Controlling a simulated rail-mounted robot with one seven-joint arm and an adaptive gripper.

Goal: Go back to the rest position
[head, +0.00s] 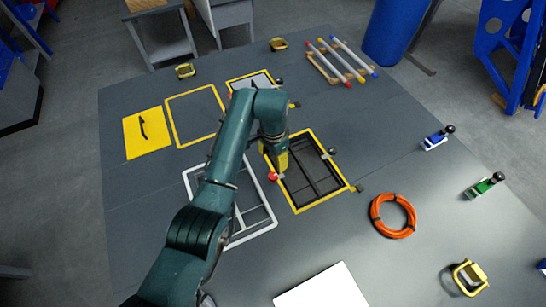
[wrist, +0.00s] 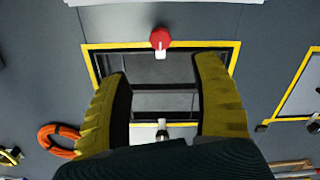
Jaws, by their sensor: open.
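My gripper (head: 281,165) hangs over the yellow-edged hatch (head: 298,211) near the middle of the grey deck in the head view. In the wrist view its two yellow fingers stand wide apart, with nothing held between the tips (wrist: 163,75). Through the gap I see the hatch's dark inside with grey bars. A red octagonal knob (wrist: 160,38) with a pale stem sits at the hatch's edge, beyond the fingertips. It also shows left of my gripper in the head view (head: 272,177). My arm hides part of the white frame beside the hatch.
The white frame (head: 270,222) lies left of the hatch. An orange ring (head: 393,233), a blue toggle (head: 436,140), a green toggle (head: 484,186) and a yellow latch (head: 469,277) are to the right. Several pens lie in a rack (head: 322,68) behind.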

